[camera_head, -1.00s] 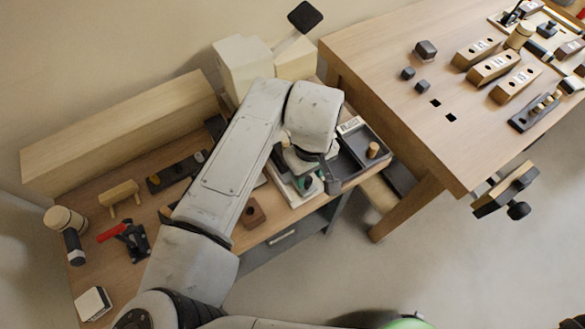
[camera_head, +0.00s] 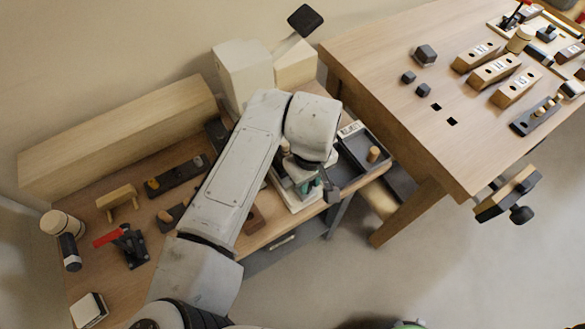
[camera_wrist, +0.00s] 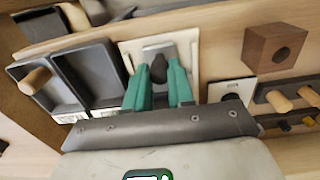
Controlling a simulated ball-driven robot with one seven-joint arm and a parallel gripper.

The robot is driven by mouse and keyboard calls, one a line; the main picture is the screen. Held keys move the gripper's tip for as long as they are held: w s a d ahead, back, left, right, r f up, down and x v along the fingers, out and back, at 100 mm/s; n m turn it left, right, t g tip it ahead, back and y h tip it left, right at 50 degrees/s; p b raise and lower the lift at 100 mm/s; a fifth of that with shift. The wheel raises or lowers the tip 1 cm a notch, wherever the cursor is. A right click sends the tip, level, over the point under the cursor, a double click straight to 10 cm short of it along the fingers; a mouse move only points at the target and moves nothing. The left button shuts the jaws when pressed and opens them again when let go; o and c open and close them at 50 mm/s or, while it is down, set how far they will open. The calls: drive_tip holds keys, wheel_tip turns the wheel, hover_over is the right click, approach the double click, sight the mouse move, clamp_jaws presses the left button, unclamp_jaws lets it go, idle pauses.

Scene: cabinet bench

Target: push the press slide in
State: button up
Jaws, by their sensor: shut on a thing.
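The press shows in the wrist view as a white base plate (camera_wrist: 192,48) with a grey slide (camera_wrist: 157,50) in its middle. A black knob (camera_wrist: 158,70) stands on the slide. My gripper (camera_wrist: 159,78) has its green fingers on both sides of the knob and is shut on it. In the head view, my gripper (camera_head: 308,187) is over the press's white base (camera_head: 291,202) near the bench's front edge. My wrist hides much of the press there, and how far in the slide sits cannot be told.
A dark two-part tray (camera_head: 376,168) with a wooden peg lies right of the press. A brown block (camera_wrist: 273,48) with a hole and a label plate (camera_wrist: 232,90) lie beside the press in the wrist view. The taller wooden table (camera_head: 400,110) stands to the right.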

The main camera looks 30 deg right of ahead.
drive_tip(key=shift+w, duration=1.75)
drive_tip(key=shift+w+t, duration=0.6)
drive_tip(key=shift+w, duration=1.25)
drive_tip(key=shift+w+t+b, duration=0.7)
drive_tip(key=shift+w+t, duration=0.4)
drive_tip(key=shift+w, duration=0.55)
